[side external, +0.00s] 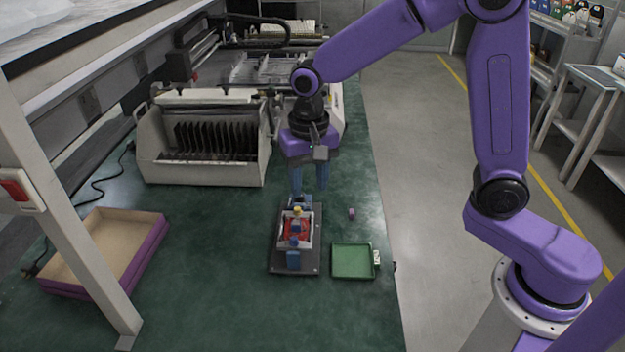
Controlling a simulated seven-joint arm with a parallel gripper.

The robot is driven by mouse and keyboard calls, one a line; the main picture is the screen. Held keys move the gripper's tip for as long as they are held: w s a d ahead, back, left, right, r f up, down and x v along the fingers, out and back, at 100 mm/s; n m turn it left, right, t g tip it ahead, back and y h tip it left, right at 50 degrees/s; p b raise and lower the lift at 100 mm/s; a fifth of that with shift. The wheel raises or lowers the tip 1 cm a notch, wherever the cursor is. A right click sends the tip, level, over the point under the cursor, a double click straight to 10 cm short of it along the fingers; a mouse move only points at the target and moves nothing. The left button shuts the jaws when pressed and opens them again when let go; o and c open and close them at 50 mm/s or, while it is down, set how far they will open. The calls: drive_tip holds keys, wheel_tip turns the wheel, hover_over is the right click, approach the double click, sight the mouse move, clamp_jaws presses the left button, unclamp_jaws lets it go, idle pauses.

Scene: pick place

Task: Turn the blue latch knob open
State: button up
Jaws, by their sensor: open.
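A small fixture sits on a dark base plate (282,268) on the green bench, with a white frame (309,234) around a red part (296,230). Blue parts show on it: a blue block (293,259) at the near end, a small one near the middle and another at the far end. I cannot tell for sure which is the latch knob. My gripper (309,190) points down just above the far end of the fixture. Its two blue-grey fingers are apart with nothing seen between them. Whether a finger touches the far blue part is too small to tell.
A green tray (353,276) lies right of the fixture, with a small pink cube (351,213) behind it. A shallow tan box (100,248) with purple sides is at the left. A white slotted machine (205,178) stands behind left. Bare bench lies between box and fixture.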

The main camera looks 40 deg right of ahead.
drive_tip(key=shift+s+r+n, duration=0.1)
drive_tip(key=shift+s+n, duration=0.3)
drive_tip(key=shift+s, duration=0.1)
drive_tip(key=s+d+n, duration=0.5)
drive_tip(key=s+n, duration=0.3)
drive_tip(key=s, duration=0.4)
drive_tip(key=s+d+r+n, duration=0.1)
drive_tip(key=s+d+n, duration=0.4)
drive_tip(key=s+n, duration=0.3)
drive_tip(key=s, duration=0.4)
drive_tip(key=shift+r, duration=0.2)
drive_tip(key=shift+w, duration=0.15)
idle(0.5)
